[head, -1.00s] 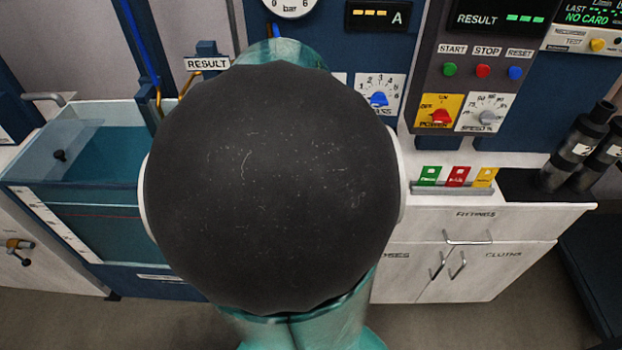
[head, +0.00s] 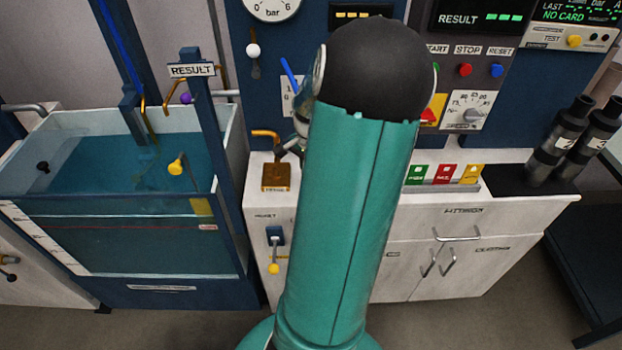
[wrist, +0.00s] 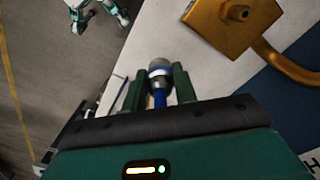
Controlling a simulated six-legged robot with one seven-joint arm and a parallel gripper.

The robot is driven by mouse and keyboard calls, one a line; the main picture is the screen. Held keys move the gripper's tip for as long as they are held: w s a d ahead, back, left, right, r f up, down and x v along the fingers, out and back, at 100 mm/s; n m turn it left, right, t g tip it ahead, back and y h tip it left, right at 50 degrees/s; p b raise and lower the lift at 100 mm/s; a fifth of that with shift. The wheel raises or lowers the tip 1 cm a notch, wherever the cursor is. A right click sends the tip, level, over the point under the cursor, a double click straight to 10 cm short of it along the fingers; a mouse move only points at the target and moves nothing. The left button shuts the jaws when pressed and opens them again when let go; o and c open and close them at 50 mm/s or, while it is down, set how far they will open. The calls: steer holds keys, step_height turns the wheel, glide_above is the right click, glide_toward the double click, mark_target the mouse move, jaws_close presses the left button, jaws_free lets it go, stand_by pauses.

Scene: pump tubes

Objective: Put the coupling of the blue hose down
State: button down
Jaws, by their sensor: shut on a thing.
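In the wrist view, my gripper (wrist: 158,90) is shut on the coupling (wrist: 160,70), a rounded grey metal piece with a blue band. A short length of blue hose (wrist: 160,99) shows below it, between the two green fingers. The coupling is over or near the white bench top (wrist: 205,70); I cannot tell whether it touches it. In the head view, my arm hides most of the gripper and the coupling. A brass block (head: 276,176) with a bent pipe stands on the bench, left of my arm; it also shows in the wrist view (wrist: 232,22).
A water tank (head: 225,130) with a RESULT post (head: 200,110) stands to the left. Coloured cards (head: 443,174) and dark cylinders (head: 560,140) are on the right. The control panel is behind.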

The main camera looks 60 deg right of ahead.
steer(key=shift+d+f, duration=0.15)
steer(key=shift+f, duration=0.15)
steer(key=shift+d+f, duration=0.1)
steer(key=shift+f, duration=1.4)
steer(key=shift+f, duration=0.15)
steer(key=c, duration=1.1)
jaws_free()
step_height(320, 180, up, 12)
steer(key=shift+r, duration=0.15)
